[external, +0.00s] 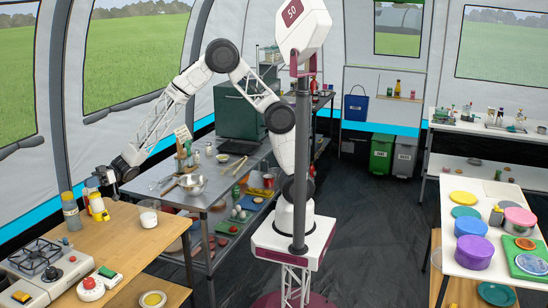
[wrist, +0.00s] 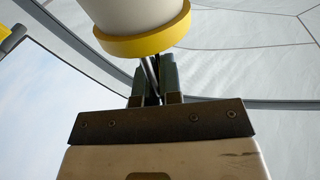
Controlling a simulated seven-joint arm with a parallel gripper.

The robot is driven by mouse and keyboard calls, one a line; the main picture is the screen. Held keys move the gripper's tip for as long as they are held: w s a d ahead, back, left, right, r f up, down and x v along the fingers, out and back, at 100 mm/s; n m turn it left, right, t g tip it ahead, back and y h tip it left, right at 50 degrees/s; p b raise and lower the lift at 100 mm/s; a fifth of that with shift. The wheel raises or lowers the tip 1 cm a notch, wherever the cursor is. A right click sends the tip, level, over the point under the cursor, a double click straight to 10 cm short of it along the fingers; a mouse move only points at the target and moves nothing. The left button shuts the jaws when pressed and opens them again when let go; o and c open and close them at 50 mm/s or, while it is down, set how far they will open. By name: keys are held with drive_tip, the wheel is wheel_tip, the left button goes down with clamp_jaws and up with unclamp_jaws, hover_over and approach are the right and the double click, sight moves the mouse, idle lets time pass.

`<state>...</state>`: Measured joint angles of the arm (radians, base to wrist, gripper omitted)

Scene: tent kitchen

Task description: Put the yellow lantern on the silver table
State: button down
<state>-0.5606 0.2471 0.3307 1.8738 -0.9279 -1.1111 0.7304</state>
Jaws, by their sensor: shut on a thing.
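The yellow lantern (external: 97,204) is at the left in the external view, upright at the back of the wooden table. My gripper (external: 105,178) is directly above it. In the wrist view my gripper's fingers (wrist: 157,84) are shut on thin dark bars that look like the lantern's handle. A white cylinder with a yellow rim (wrist: 145,40), which looks like the lantern, fills the top of that view. I cannot tell whether the lantern touches the wood. The silver table (external: 150,187) stands to the right, behind the wooden table.

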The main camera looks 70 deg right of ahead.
drive_tip(key=shift+r, duration=2.6)
drive_tip(key=shift+w+r, duration=0.1)
drive_tip(key=shift+r, duration=0.15)
drive_tip(key=w+d+r+m+t+h, duration=0.2)
drive_tip(key=w+d+m+t+h, duration=0.3)
drive_tip(key=d, duration=0.5)
drive_tip(key=w+d+r+m+t+h, duration=0.1)
drive_tip(key=w+d+m+t+h, duration=0.2)
drive_tip(key=w+d, duration=0.65)
drive_tip(key=w+d+r+m+t+h, duration=0.25)
drive_tip(key=w+d+t+h, duration=0.2)
drive_tip(key=d, duration=0.65)
drive_tip(key=w+d+f+m+t+h, duration=0.15)
drive_tip(key=d+m+h, duration=0.6)
drive_tip(key=d, duration=1.05)
drive_tip(key=s+d+f+m+g+h, duration=0.25)
drive_tip(key=d+h, duration=0.25)
drive_tip(key=d, duration=0.4)
drive_tip(key=s+d+f+m+g+h, duration=0.25)
drive_tip(key=d+h, duration=0.25)
drive_tip(key=d, duration=0.5)
drive_tip(key=shift+n, duration=0.3)
drive_tip(key=shift+w+a+f, duration=0.1)
drive_tip(key=shift+w+f, duration=0.05)
drive_tip(key=shift+f, duration=0.9)
drive_tip(key=shift+w+a+f, duration=0.1)
drive_tip(key=shift+f, duration=0.95)
